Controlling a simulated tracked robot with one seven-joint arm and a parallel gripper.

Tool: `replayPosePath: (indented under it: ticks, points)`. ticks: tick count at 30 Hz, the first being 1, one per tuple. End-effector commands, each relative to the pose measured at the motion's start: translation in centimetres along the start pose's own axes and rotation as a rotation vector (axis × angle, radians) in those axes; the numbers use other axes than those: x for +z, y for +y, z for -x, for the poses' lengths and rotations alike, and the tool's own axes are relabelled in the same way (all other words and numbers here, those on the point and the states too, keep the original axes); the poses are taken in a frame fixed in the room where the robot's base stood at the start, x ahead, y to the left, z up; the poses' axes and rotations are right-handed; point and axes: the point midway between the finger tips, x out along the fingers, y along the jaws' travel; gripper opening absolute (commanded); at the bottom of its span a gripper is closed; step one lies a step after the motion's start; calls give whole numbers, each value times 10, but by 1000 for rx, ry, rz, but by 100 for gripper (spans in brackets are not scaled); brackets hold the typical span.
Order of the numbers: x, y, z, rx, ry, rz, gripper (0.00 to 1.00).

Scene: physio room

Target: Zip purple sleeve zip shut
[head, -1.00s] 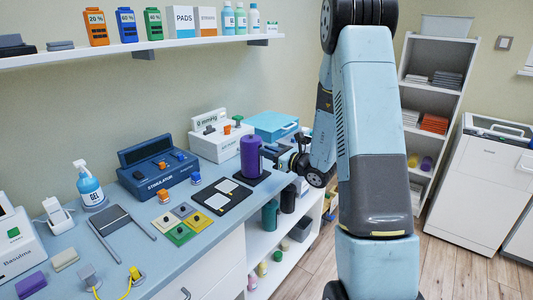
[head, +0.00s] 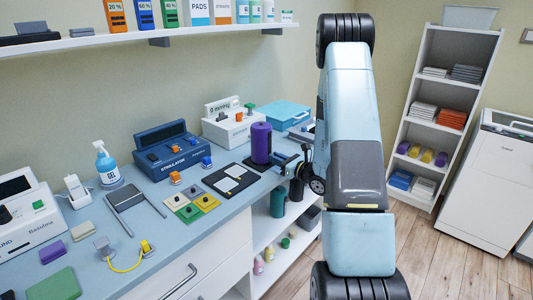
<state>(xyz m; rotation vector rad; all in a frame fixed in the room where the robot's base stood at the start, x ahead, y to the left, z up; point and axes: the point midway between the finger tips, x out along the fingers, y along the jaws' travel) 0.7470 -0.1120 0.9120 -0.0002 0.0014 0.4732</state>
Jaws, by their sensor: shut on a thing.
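The purple sleeve (head: 261,142) stands upright as a tall cylinder on a dark mat near the right end of the blue-grey worktop. My gripper (head: 279,160) reaches in from the right, low beside the sleeve's right side. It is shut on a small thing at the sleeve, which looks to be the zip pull. The zip line and the pull are too small and too hidden by the gripper to make out. My arm rises on the right of the sleeve.
A white pressure unit (head: 230,122) and a blue stimulator (head: 173,150) stand behind and left of the sleeve. A blue case (head: 287,115) stands at the back. A white rack (head: 426,160) stands at the right.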

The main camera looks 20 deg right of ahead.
Motion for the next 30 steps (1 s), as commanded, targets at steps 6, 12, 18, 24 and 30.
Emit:
replayPosePath:
  ticks: [6,12,18,24,30]
  points:
    - [-7,-5,4,-12,2,-1,0]
    - [-8,-4,5,-12,6,-3,0]
    - [-7,-4,5,-13,4,-2,34]
    - [-6,-5,5,-14,1,-1,43]
    - [-6,-6,8,-14,1,-1,43]
